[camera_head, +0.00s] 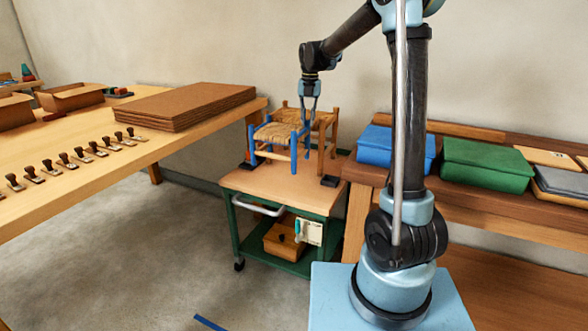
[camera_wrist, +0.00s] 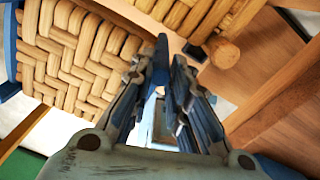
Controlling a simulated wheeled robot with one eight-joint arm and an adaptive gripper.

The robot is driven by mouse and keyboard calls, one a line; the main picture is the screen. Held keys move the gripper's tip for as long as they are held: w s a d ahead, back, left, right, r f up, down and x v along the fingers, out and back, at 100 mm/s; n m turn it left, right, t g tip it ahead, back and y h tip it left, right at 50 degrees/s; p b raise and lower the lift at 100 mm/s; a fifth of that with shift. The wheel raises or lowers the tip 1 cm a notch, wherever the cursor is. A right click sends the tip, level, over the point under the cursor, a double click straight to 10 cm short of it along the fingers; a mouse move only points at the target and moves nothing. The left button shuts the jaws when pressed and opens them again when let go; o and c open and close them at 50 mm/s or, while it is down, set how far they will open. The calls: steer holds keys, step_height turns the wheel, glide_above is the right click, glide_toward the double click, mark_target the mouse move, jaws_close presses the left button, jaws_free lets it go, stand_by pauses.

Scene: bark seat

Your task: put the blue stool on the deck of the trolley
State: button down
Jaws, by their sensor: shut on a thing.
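The blue stool (camera_head: 274,133) has blue legs and rails and a woven seat. It is upright over the rear left part of the trolley's wooden deck (camera_head: 275,192); I cannot tell whether all its feet touch. My gripper (camera_head: 308,118) points down at its right side, shut on a blue post. In the wrist view the fingers (camera_wrist: 165,75) close around that post, with the stool's woven seat (camera_wrist: 80,50) on the left. A plain wooden stool (camera_head: 326,130) with a woven seat stands close behind and to the right; its post (camera_wrist: 222,50) shows near my fingers.
Black blocks (camera_head: 330,181) sit at the deck's sides. The front of the deck is clear. A long workbench (camera_head: 100,170) with brown sheets (camera_head: 187,105) stands left. A bench with blue (camera_head: 388,146) and green (camera_head: 487,164) boxes stands right. A wooden box (camera_head: 283,241) is on the trolley's lower shelf.

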mark_target(307, 144)
step_height(307, 144, down, 10)
steer(key=shift+r, duration=0.15)
stand_by(0.4)
steer(key=c, duration=1.5)
jaws_free()
step_height(307, 144, up, 12)
steer(key=shift+d, duration=0.1)
